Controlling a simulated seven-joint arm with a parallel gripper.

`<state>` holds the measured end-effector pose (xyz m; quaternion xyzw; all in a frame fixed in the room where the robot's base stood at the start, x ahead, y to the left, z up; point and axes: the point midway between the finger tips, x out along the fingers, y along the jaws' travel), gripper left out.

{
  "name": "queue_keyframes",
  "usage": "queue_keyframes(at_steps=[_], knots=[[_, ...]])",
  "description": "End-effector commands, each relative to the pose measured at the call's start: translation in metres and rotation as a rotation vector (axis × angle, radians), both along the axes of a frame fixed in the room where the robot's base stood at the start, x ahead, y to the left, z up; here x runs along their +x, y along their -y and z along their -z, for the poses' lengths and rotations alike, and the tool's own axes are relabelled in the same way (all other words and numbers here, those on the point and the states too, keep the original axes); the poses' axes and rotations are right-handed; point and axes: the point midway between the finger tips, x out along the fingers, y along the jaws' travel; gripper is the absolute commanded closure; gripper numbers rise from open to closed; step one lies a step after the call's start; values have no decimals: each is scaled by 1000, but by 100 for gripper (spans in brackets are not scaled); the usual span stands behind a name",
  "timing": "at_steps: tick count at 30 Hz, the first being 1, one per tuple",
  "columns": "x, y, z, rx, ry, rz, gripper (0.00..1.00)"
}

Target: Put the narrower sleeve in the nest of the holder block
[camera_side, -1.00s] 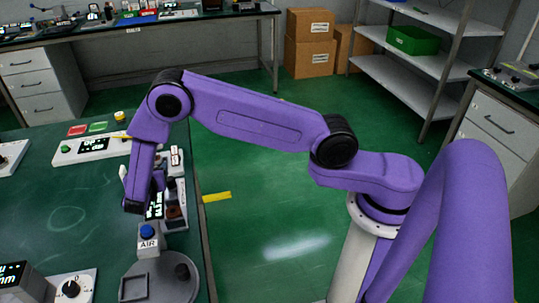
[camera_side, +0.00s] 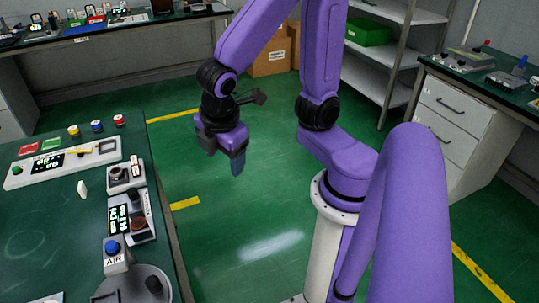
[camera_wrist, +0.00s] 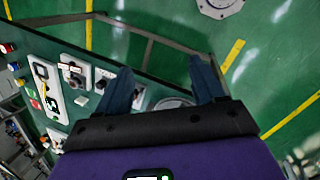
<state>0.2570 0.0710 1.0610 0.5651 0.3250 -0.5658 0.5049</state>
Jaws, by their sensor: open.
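My gripper (camera_side: 222,156) hangs over the green floor, to the right of the workbench edge. In the wrist view its two fingers stand wide apart with nothing between them (camera_wrist: 162,82). A small pale upright piece (camera_side: 82,188) stands on the green bench top, apart from the devices; I cannot tell whether it is a sleeve. A small grey-white block with a dark round part on top (camera_side: 125,174) sits near the bench's right edge. I cannot tell whether it is the holder block. The two sleeves and the nest cannot be made out for certain.
A white panel with a display (camera_side: 65,162) lies at the back of the bench, with several coloured buttons behind it. A display unit (camera_side: 132,218), an AIR button box (camera_side: 114,254) and a grey round plate (camera_side: 132,284) line the right edge. The floor beside the bench is clear.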

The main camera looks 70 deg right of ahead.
Motion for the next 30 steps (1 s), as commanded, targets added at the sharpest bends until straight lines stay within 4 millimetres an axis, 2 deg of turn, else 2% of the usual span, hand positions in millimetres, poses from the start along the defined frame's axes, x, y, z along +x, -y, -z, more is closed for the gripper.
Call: queue_keyframes(at_steps=[1, 3, 6, 9, 13, 30], knots=[[-21, 6, -4, 58, -17, 33, 31], [-45, 10, -7, 124, -48, 77, 31], [-72, 15, -9, 192, -86, 125, 31], [-87, 17, -11, 232, -110, 152, 31], [-94, 18, -11, 249, -123, 166, 31], [-94, 18, -11, 247, -122, 165, 31]])
